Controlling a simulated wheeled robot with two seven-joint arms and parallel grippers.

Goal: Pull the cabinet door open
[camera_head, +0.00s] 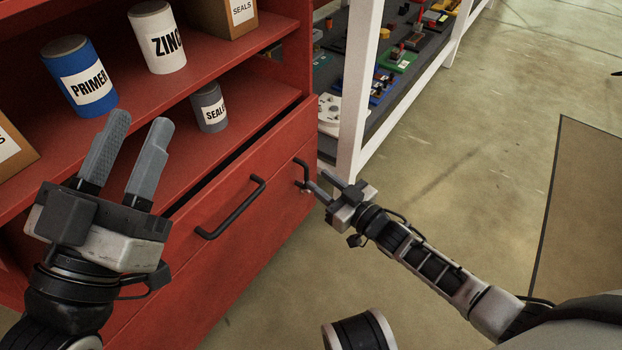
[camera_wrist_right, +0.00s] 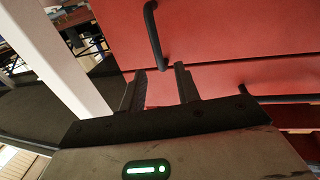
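The red cabinet (camera_head: 262,255) stands at left in the head view, with open shelves above a closed-looking front. A short black handle (camera_head: 303,170) is near the front's right edge; it also shows in the right wrist view (camera_wrist_right: 152,30). My right gripper (camera_head: 314,181) is open, its fingertips close to this handle. In the right wrist view the handle's near end lies just beyond the gap between the fingers; I cannot tell whether they touch. A longer black handle (camera_head: 231,208) is further left on the front. My left gripper (camera_head: 139,122) is open and empty before the shelves.
The shelves hold a blue PRIMER can (camera_head: 79,77), a white ZINC can (camera_head: 157,38), a grey can (camera_head: 209,107) and a cardboard box (camera_head: 228,14). A white-framed rack (camera_head: 357,90) stands right beside the cabinet. The floor (camera_head: 470,130) at right is mostly clear.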

